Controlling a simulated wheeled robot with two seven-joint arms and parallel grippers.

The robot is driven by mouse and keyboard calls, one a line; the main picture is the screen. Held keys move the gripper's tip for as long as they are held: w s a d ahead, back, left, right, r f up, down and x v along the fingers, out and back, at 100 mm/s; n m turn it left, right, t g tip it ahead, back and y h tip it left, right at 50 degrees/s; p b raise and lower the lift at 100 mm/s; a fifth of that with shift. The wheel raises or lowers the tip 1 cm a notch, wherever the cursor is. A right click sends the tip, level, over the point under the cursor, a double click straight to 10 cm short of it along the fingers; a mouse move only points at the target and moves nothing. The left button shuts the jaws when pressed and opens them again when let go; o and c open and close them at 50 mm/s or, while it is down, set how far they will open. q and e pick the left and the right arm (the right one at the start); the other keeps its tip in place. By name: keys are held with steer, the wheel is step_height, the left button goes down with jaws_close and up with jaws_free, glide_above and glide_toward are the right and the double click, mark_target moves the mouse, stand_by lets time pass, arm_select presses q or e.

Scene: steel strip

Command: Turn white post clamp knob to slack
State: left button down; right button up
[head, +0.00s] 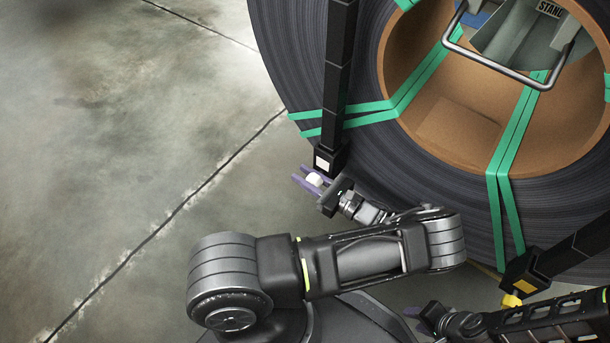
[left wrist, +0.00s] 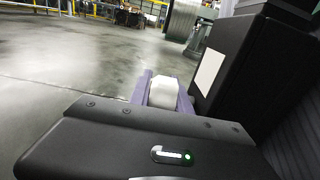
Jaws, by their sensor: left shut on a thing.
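The white knob (head: 314,180) sits at the foot of a black post (head: 337,90), on a clamp block with a white label (head: 322,163). My left gripper (head: 311,181) is shut on the white knob, with a purple finger on either side of it. In the left wrist view the white knob (left wrist: 163,92) shows between the purple fingers (left wrist: 163,95), beside the black clamp block with its white label (left wrist: 207,80). The knob's turn angle cannot be read. My right gripper (head: 418,318) is at the bottom, left of a yellow knob (head: 511,301); its opening is unclear.
A large dark steel coil (head: 450,200) with green straps (head: 508,165) stands behind the posts. A second black post (head: 575,255) with a yellow-labelled block is at the lower right. A metal handle (head: 500,70) shows in the coil's bore. The concrete floor (head: 130,130) at left is clear.

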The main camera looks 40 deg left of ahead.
arm_select(q)
steer(key=shift+f+h+p, duration=0.1)
steer(key=shift+h+p, duration=0.3)
steer(key=shift+p, duration=0.05)
steer(key=c, duration=1.5)
jaws_free()
steer(key=shift+w+d+r+p, duration=0.15)
steer(key=shift+d+p, duration=0.1)
steer(key=shift+d, duration=1.75)
steer(key=shift+s+d+r+p, duration=0.1)
steer(key=shift+d+p, duration=0.1)
steer(key=shift+d, duration=1.75)
